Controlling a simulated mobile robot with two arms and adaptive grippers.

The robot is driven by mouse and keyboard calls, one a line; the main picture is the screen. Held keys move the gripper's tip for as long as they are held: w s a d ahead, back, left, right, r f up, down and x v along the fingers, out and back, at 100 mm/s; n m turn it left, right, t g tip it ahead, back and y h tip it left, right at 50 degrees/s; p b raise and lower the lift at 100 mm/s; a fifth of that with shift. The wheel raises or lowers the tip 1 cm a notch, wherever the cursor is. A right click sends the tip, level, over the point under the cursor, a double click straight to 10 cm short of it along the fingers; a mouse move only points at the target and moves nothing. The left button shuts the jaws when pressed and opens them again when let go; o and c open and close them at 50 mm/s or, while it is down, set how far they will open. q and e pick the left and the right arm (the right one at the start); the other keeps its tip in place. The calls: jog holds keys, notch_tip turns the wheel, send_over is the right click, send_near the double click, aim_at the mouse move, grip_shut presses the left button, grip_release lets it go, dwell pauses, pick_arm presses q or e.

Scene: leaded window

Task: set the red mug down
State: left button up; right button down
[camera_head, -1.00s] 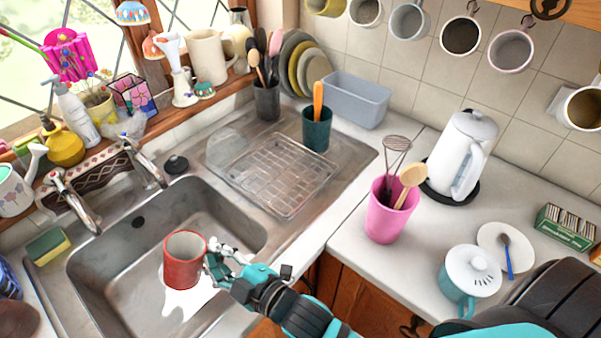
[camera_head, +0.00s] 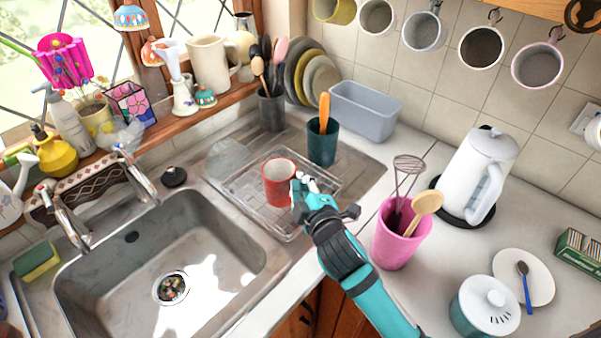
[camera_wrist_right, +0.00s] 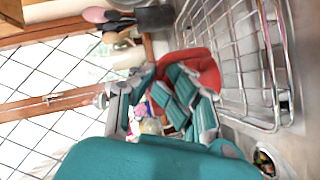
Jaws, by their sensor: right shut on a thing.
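The red mug (camera_head: 278,184) is upright over the wire dish rack (camera_head: 245,196) on the drainboard, right of the sink. My right gripper (camera_head: 303,186) is shut on the mug from its right side. The mug also shows in the right wrist view (camera_wrist_right: 196,66), between and behind the fingers of my right gripper (camera_wrist_right: 180,100), close beside the rack's wires. I cannot tell whether the mug's base touches the rack. My left gripper is not in view.
A dark green cup (camera_head: 322,145) with an orange-handled utensil stands just behind the rack. A pink utensil cup (camera_head: 396,238) stands to the right, near my right arm. The sink basin (camera_head: 190,250) is empty.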

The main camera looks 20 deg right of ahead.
jog(key=w+f, duration=0.1)
jog(key=w, duration=0.1)
jog(key=w+d+f+p, duration=0.1)
jog(key=w, duration=0.1)
jog(key=w+f, duration=0.1)
jog(key=w, duration=0.1)
jog(key=shift+d+f+p, duration=0.15)
jog(key=shift+d+p, duration=0.15)
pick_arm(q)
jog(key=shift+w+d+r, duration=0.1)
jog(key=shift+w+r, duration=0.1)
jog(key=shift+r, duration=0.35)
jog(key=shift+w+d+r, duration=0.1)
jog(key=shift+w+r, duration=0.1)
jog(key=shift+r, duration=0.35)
pick_arm(e)
jog(key=shift+f, duration=0.35)
jog(key=c, duration=1.2)
grip_release()
jog(key=shift+s, duration=0.1)
